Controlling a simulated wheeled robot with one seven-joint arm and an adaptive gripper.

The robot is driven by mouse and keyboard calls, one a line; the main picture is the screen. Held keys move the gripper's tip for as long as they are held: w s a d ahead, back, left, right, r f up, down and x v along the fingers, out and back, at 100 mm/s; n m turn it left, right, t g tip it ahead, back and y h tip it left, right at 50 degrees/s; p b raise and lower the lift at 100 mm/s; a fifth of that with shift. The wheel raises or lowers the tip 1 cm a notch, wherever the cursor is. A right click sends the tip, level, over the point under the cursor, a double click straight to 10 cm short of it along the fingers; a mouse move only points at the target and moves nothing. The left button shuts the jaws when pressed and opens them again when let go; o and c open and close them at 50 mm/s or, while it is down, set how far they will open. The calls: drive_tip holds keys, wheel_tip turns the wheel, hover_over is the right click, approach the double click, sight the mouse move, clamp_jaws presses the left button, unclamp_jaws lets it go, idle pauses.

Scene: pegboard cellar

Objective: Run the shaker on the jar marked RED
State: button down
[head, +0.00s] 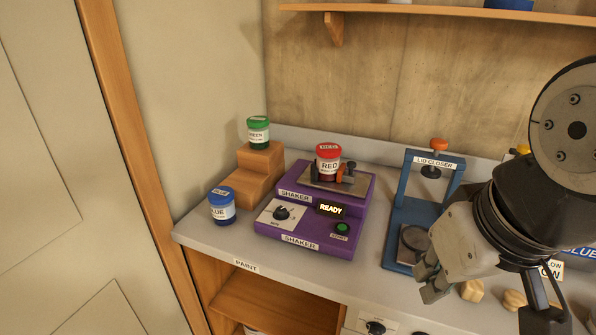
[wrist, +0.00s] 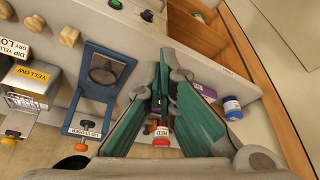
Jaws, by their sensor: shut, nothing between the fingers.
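The jar marked RED (head: 328,153), with a red lid, stands upright on the plate of the purple shaker (head: 350,248). An orange-and-black clamp (head: 346,173) is beside it. The shaker's display (head: 331,209) reads READY; its front has a dial (head: 282,213) and a green button (head: 343,228). My gripper (head: 428,283) is right of the shaker, in front of the lid closer, and holds nothing. In the wrist view my gripper's teal fingers (wrist: 166,68) are shut, and the red lid (wrist: 161,137) shows between them. They hide most of the shaker there.
The blue lid closer (head: 397,240) stands between the shaker and my arm. A shelf (head: 450,13) runs above.

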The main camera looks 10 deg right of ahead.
idle(0.8)
drive_tip(key=w+a+r+m+y+p, duration=0.1)
drive_tip(key=w+a+m+y+p, duration=0.2)
drive_tip(key=w+m, duration=0.65)
drive_tip(key=w+a+r+m+y+p, duration=0.15)
drive_tip(key=w+a+m, duration=0.25)
drive_tip(key=w+m, duration=0.55)
drive_tip(key=w+d+f+m+t+p, duration=0.1)
drive_tip(key=w+d+f+m+p, duration=0.1)
drive_tip(key=w+f+m, duration=0.3)
drive_tip(key=w+d+f+m+t+p, duration=0.2)
drive_tip(key=w+d+f+m, duration=0.3)
drive_tip(key=w+m, duration=0.4)
drive_tip(key=m+y, duration=0.1)
drive_tip(key=m, duration=0.4)
drive_tip(key=shift+w+d+f+p, duration=0.15)
drive_tip(key=shift+d+f+p, duration=0.15)
drive_tip(key=shift+f, duration=0.1)
drive_tip(key=shift+f, duration=0.15)
drive_tip(key=b, duration=0.5)
hover_over(345, 225)
wheel_tip(345, 225, down, 5)
drive_tip(key=shift+r, duration=0.1)
wheel_tip(345, 225, down, 4)
drive_tip(key=b, duration=0.3)
drive_tip(key=shift+r+b, duration=0.15)
drive_tip(key=shift+b, duration=0.2)
